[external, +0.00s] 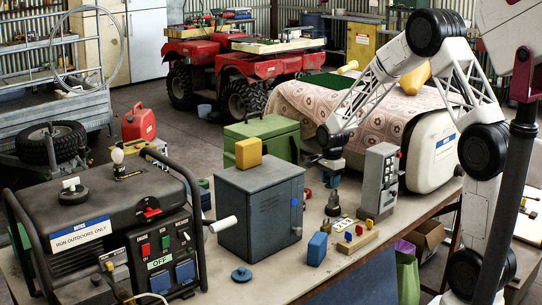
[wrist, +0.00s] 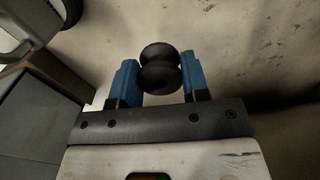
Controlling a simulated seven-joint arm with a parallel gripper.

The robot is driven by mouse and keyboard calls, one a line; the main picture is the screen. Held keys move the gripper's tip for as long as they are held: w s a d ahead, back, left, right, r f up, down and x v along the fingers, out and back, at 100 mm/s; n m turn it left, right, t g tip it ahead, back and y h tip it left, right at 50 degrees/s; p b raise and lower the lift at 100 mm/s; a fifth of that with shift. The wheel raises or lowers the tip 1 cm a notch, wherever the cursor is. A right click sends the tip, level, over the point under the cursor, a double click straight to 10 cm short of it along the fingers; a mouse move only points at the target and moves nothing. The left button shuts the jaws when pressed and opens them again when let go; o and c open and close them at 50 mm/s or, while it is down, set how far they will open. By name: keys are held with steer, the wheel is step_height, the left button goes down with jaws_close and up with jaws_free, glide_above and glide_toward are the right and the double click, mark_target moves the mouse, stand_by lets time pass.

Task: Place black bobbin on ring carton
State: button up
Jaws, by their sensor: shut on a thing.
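The black bobbin (wrist: 160,68) sits between the two blue fingers of my gripper (wrist: 158,82) in the wrist view, gripped across its sides. In the external view my gripper (external: 333,183) points down over the workbench, between the dark grey cabinet and the light grey switch box. The bobbin shows there as a small dark shape (external: 333,204) at the fingertips. I cannot tell whether it touches the bench. I cannot identify a ring carton for certain in either view.
A dark grey cabinet (external: 255,207) carries a yellow block (external: 248,152). A grey switch box (external: 379,182) stands right of my gripper. In front are a blue block (external: 317,249), a number plate (external: 345,226) and a wooden pegged block (external: 357,241). A blue knobbed disc (external: 241,274) lies on open bench.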

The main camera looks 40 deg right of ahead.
steer(key=w+a+r+m, duration=0.1)
steer(key=w+a+r, duration=0.4)
steer(key=a, duration=0.5)
steer(key=w+a+r+m, duration=0.1)
steer(key=w+a+r, duration=0.5)
steer(key=w+a, duration=0.3)
steer(key=w+a+r, duration=0.6)
steer(key=w+a, duration=0.1)
steer(key=a, duration=0.4)
steer(key=shift+w+r+m, duration=0.15)
steer(key=shift+w+m, duration=0.05)
steer(key=shift+m, duration=0.2)
steer(key=shift+f, duration=2.55)
steer(key=shift+f, duration=2.5)
steer(key=shift+f, duration=0.15)
